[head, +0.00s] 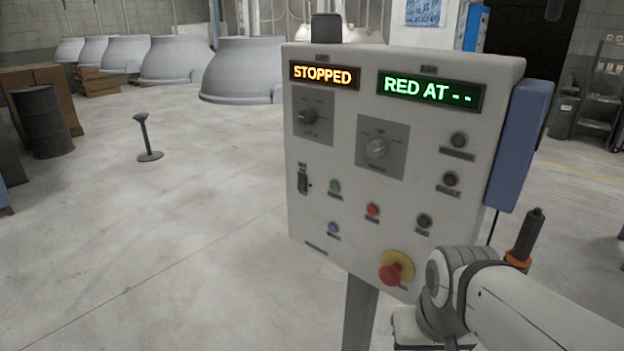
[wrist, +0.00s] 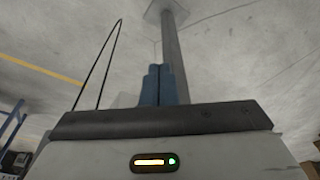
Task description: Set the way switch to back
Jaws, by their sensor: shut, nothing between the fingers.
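A grey control panel (head: 345,215) stands on a post, facing me in the head view. A small black switch (head: 303,182) sits low on its left side with a small label above it. Its label and setting are too small to read, so I cannot be sure it is the way switch. Two rotary knobs, left (head: 308,117) and right (head: 376,149), sit above it. My gripper's blue fingers (wrist: 160,84) are together and empty in the wrist view, with floor and the post beyond them. In the head view my arm is at the panel's lower right, apart from the switch.
The displays read "STOPPED" (head: 325,75) and "RED AT --" (head: 430,90). Several buttons and a red emergency stop (head: 390,272) are on the panel. A blue box (head: 520,145) is on its right side. A cable (wrist: 97,65) hangs near the post (wrist: 175,50).

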